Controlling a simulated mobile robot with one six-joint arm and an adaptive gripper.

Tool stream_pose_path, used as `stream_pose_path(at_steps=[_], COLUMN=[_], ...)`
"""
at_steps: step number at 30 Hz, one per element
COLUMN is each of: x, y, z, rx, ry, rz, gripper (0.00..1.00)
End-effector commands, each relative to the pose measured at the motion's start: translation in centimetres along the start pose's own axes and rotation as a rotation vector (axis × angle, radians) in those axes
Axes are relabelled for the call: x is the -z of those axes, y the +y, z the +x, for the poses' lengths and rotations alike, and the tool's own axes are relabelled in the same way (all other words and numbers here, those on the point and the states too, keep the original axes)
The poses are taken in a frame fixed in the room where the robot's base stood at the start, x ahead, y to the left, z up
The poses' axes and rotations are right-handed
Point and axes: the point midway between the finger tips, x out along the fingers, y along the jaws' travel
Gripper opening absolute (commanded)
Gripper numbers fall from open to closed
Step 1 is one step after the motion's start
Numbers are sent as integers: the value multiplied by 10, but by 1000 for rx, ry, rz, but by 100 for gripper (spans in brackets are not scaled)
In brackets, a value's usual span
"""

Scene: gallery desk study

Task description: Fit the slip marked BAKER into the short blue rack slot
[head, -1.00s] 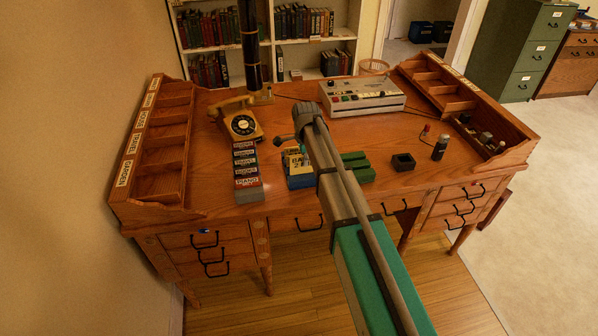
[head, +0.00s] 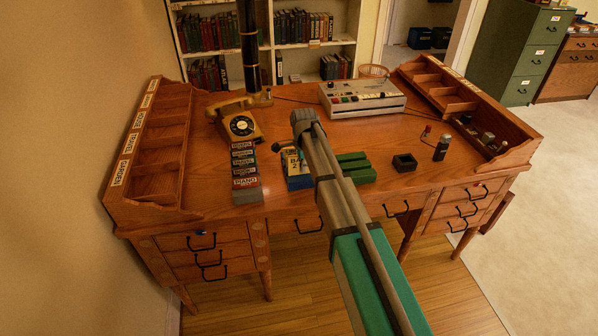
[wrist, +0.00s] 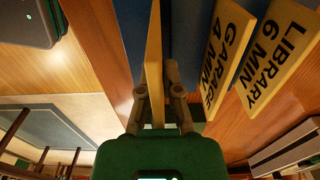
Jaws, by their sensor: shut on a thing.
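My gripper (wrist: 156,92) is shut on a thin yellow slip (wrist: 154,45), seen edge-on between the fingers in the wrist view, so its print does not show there. In the head view a yellow slip with the letters "BA" (head: 293,161) shows just left of my arm, above the blue rack (head: 299,183). The rack is partly hidden by my arm. In the wrist view yellow slips marked GARAGE 4 MIN (wrist: 229,50) and LIBRARY 6 MIN (wrist: 279,55) stand to the right of the held slip, with blue surface behind. I cannot tell whether the held slip touches a slot.
A grey holder with several label plates (head: 246,194) stands left of the rack. Green blocks (head: 356,167) lie right of my arm, then a small black box (head: 404,162). A telephone (head: 238,124) and a grey machine (head: 362,97) stand farther back.

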Motion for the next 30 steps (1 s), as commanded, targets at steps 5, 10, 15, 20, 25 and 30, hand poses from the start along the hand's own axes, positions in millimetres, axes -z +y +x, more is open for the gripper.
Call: stream_pose_path(at_steps=[5,10,15,20,25,30], x=[0,0,-1,-1,-1,-1], y=[0,0,0,0,0,0], z=[6,6,6,6,6,5], rx=[0,-1,0,0,0,0], ry=[0,0,0,0,0,0], rz=[-1,-1,-1,-1,-1,-2], gripper=[0,0,29,43,43,43])
